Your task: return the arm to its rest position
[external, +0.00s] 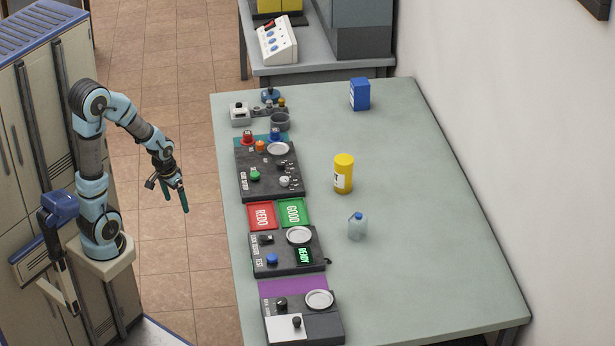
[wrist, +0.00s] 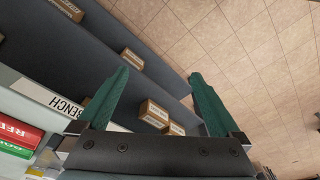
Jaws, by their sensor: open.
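My gripper (external: 175,198) hangs at the end of my bent arm, over the tiled floor to the left of the table (external: 430,240). In the wrist view, the two green fingers of my gripper (wrist: 158,95) are spread apart with nothing between them. The gripper is clear of the table and touches nothing that I can see. My arm is folded above its base in the external view.
Control panels (external: 270,170) line the table's left edge. A yellow canister (external: 343,174), a clear bottle (external: 357,228) and a blue box (external: 360,94) stand farther right. Small cardboard boxes (wrist: 154,112) sit on a dark shelf under the bench. A cabinet (external: 40,130) is behind my arm.

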